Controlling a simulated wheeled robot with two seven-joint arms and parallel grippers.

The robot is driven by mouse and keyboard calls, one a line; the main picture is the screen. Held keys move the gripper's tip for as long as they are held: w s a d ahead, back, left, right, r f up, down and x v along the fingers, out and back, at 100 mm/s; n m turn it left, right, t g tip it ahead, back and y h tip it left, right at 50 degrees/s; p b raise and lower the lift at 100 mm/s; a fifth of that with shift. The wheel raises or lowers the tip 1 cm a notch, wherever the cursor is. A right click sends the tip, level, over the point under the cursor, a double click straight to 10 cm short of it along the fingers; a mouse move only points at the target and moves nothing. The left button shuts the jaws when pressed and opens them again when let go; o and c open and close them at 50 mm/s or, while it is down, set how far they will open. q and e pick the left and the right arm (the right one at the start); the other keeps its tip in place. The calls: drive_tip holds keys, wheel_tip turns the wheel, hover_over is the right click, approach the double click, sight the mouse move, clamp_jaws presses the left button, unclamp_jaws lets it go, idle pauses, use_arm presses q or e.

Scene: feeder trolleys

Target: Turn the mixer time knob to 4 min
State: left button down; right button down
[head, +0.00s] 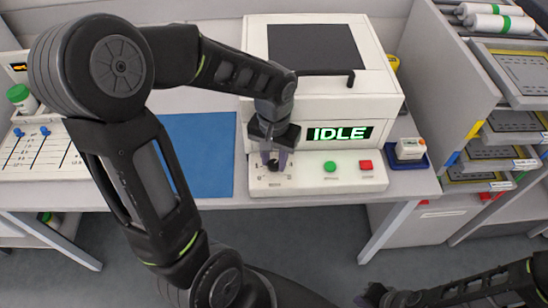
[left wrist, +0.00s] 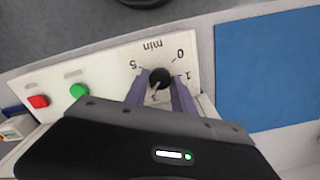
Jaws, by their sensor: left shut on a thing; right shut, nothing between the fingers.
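The white mixer (head: 322,85) stands on the bench, with a display reading IDLE (head: 339,133). Its black time knob (left wrist: 160,78) is on the front panel, at the lower left in the head view (head: 272,164). My left gripper (left wrist: 159,92) is shut on the knob, one purple finger on each side; it also shows in the head view (head: 272,158). Around the knob, the marks 0, 1, 5 and "min" are readable, upside down; other marks are partly hidden by the fingers. I cannot tell the exact setting. My right gripper (head: 374,296) is shut and empty, low in the head view.
A green button (head: 330,167) and a red button (head: 365,165) sit right of the knob. A blue mat (head: 200,150) lies left of the mixer. A small white-and-orange device (head: 409,149) stands on the right. A rack with trays (head: 520,75) is further right.

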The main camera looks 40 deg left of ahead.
sight(274, 163)
use_arm(q)
drive_tip(key=shift+m, duration=1.1)
drive_tip(key=c, duration=1.1)
unclamp_jaws()
drive_tip(key=shift+o, duration=0.2)
drive_tip(key=shift+r, duration=3.95)
